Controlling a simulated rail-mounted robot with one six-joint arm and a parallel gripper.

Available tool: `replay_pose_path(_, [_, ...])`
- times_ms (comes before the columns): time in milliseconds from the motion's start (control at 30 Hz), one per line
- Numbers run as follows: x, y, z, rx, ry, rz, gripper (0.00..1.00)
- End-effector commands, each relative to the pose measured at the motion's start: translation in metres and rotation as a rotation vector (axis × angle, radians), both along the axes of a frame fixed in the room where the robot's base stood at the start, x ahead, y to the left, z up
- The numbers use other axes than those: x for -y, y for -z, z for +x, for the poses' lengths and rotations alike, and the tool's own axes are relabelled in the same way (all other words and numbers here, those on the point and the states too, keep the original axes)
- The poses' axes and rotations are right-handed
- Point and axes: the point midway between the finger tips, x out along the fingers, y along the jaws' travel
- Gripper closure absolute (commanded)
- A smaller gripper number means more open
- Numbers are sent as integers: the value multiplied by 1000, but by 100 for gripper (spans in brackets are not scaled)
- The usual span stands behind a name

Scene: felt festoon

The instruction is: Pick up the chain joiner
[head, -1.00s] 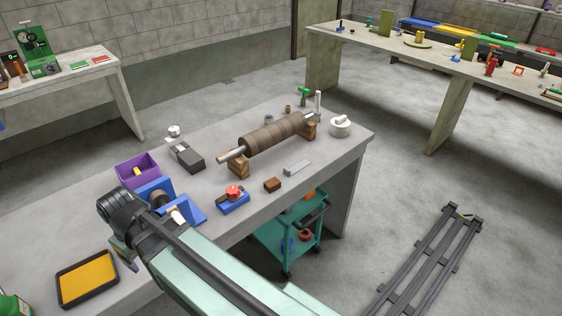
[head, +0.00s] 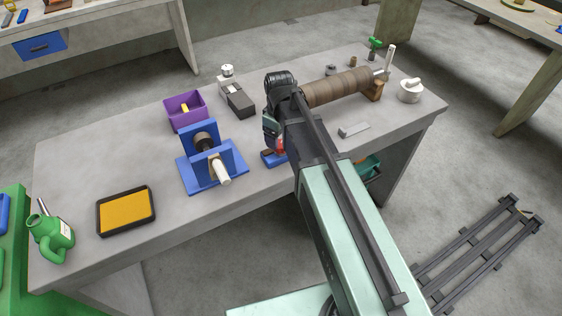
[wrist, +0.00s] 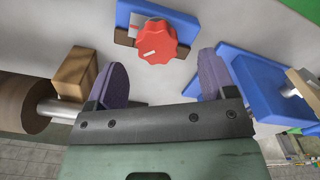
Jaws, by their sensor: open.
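I cannot tell for certain which thing is the chain joiner. A blue device with a red knob (wrist: 155,40) lies on the grey bench in front of my gripper, near the top of the wrist view. In the head view this device (head: 268,158) is partly hidden by my arm. My gripper (wrist: 163,66) is open, with its two purple-grey fingers spread and nothing between them. The knob shows beyond the gap between the fingertips, apart from them. In the head view my gripper (head: 272,126) hangs low over the bench beside the device, mostly hidden by its own wrist.
A brown roller (head: 335,87) on wooden stands lies to the right, close to my wrist in the picture. A blue stand (head: 210,165) and a purple bin (head: 185,110) are to the left. A yellow tray (head: 126,211) and green can (head: 50,236) stand further left. A grey bar (head: 354,130) lies right.

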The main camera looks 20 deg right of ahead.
Motion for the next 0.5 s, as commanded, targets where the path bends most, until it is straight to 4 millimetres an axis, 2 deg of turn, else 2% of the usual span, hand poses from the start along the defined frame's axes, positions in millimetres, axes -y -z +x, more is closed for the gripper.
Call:
replay_pose_path(133, [0,6,0,0,0,0,23])
replay_pose_path(300, [0,41,3,0,1,0,23])
replay_pose_path(400, [0,55,3,0,1,0,23])
replay_pose_path(500, [0,53,3,0,1,0,23])
